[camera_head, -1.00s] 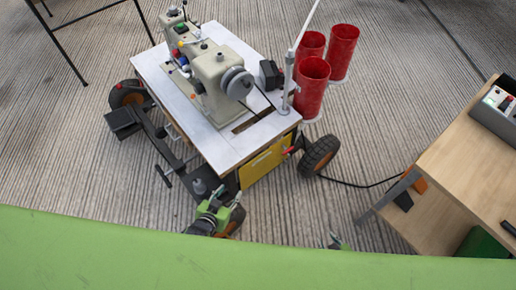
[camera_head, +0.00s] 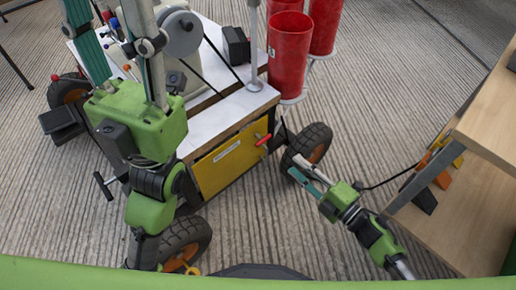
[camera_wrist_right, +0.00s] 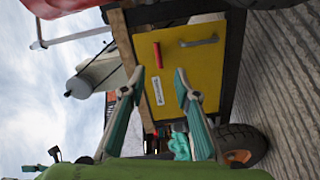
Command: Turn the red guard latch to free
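The red guard latch (camera_head: 263,140) is a short red bar at the upper right of the yellow guard panel (camera_head: 228,160) below the sewing table. In the right wrist view the red latch (camera_wrist_right: 158,55) stands on the yellow panel (camera_wrist_right: 170,90), beyond my fingertips. My right gripper (camera_head: 295,166) is open and empty, right of the panel and apart from the latch. In the right wrist view my right gripper's fingers (camera_wrist_right: 160,82) are spread towards the panel. My left gripper (camera_head: 112,25) is open over the left of the table, its tips cut off by the frame.
A grey handle (camera_wrist_right: 199,41) is on the panel beside the latch. A black wheel (camera_head: 308,148) is close behind my right gripper. A wooden bench (camera_head: 488,125) stands at right.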

